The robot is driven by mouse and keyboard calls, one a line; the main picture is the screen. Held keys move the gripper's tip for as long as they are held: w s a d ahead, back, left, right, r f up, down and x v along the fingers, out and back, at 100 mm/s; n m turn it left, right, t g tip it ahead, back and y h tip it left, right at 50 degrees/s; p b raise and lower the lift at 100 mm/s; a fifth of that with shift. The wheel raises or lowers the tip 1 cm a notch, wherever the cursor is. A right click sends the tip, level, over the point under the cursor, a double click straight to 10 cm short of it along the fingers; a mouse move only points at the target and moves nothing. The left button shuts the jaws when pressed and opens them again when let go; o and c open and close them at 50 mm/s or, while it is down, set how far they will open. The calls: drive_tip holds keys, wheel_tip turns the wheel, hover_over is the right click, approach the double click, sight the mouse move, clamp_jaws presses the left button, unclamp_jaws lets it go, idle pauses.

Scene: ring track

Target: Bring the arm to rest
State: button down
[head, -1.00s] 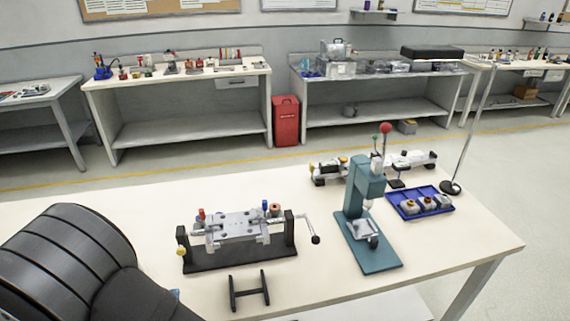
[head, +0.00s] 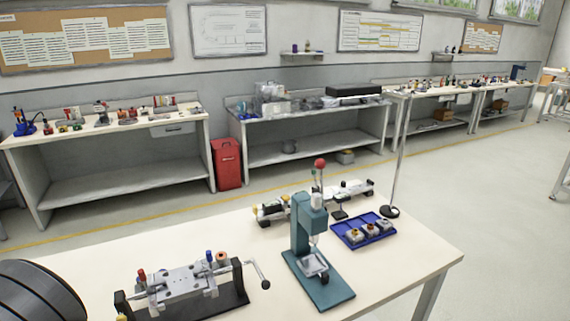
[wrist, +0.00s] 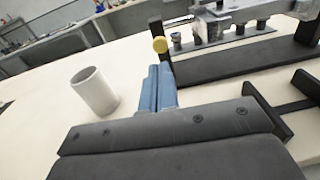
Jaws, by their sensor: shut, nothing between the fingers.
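My gripper (wrist: 161,88) shows in the wrist view, its two blue fingers shut together with nothing between them. It is above the pale table, between a white cup-like cylinder (wrist: 94,92) on the left and a black-based fixture (wrist: 235,62) on the right. The fingers look apart from both. In the head view the gripper is out of sight. Only a dark rounded part of my arm (head: 38,292) shows at the lower left.
On the table (head: 400,270) stand a clamp fixture with a crank (head: 185,285), a teal press (head: 305,240), a blue tray of small parts (head: 352,236) and a thin upright rod (head: 402,150). A black H-shaped stand (wrist: 282,112) is right of the gripper. The table's right front is clear.

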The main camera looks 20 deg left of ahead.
drive_tip(key=shift+w+a, duration=0.1)
drive_tip(key=v, duration=1)
drive_tip(key=w+d+r+m+t+h, duration=0.1)
drive_tip(key=w+d+m+h, duration=0.2)
drive_tip(key=w+m, duration=0.5)
drive_tip(key=w+d+r+m+t+h, duration=0.2)
drive_tip(key=w+d+m+h, duration=0.2)
drive_tip(key=w, duration=0.6)
drive_tip(key=w+d+r+m+t+h, duration=0.1)
drive_tip(key=w+d+m+h, duration=0.3)
drive_tip(key=w+m, duration=0.5)
drive_tip(key=shift+w+r+m+t+h, duration=0.3)
drive_tip(key=shift+r+m+t+h, duration=0.1)
drive_tip(key=shift+m+h, duration=0.95)
